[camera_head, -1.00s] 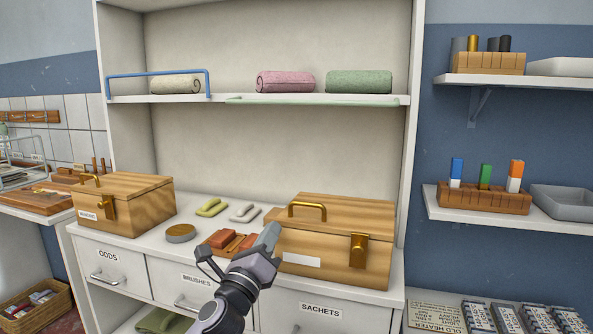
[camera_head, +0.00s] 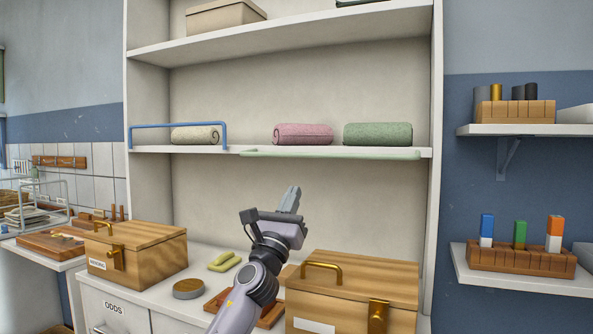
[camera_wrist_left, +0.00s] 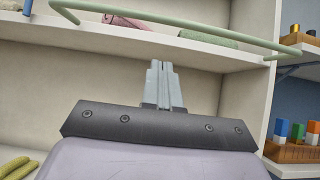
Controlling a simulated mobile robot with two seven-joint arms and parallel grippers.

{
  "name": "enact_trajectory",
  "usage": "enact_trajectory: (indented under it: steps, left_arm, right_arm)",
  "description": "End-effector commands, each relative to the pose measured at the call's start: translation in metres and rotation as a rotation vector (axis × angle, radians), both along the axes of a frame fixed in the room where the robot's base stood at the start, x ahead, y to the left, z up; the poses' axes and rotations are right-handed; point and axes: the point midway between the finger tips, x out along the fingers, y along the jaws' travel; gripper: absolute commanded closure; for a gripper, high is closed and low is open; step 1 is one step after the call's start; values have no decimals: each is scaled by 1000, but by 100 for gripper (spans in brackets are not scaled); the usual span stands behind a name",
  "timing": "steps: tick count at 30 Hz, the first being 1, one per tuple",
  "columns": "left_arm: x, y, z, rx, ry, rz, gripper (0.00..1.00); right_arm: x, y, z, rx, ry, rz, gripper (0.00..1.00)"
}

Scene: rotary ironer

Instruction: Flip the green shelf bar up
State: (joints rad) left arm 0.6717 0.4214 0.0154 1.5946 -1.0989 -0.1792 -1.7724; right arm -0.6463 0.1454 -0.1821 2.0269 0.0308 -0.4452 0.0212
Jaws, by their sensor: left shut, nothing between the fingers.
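The green shelf bar (camera_head: 335,155) lies folded down along the front edge of the shelf, below the pink and green rolled towels. In the left wrist view the green bar (camera_wrist_left: 180,42) runs across the top, above and beyond the fingertips. My left gripper (camera_head: 292,198) is shut and empty, raised in front of the cabinet below the bar and apart from it. Its fingers (camera_wrist_left: 163,82) point up toward the shelf in the left wrist view. The blue bar (camera_head: 178,125) stands upright in front of the cream towel. My right gripper is not in view.
The pink towel (camera_head: 303,134) and green towel (camera_head: 378,134) lie on the shelf (camera_head: 205,149). Wooden boxes (camera_head: 352,285) and (camera_head: 140,250) a second wooden box stand on the counter below. The space between counter and shelf is open. Side shelves with blocks (camera_head: 520,257) are at right.

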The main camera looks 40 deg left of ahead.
Motion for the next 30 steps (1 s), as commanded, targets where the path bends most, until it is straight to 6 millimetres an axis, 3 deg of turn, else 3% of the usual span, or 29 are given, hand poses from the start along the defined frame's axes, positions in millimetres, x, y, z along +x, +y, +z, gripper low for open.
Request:
enact_trajectory:
  steps: [5, 12, 30]
  left_arm:
    - [19, 4, 17, -3, -2, -1, 100]
    - [22, 5, 50, 0, -1, 0, 100]
    - [23, 6, 56, -1, 0, -1, 100]
  right_arm:
    - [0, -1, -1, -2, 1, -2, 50]
    - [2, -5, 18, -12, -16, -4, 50]
    - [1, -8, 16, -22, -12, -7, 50]
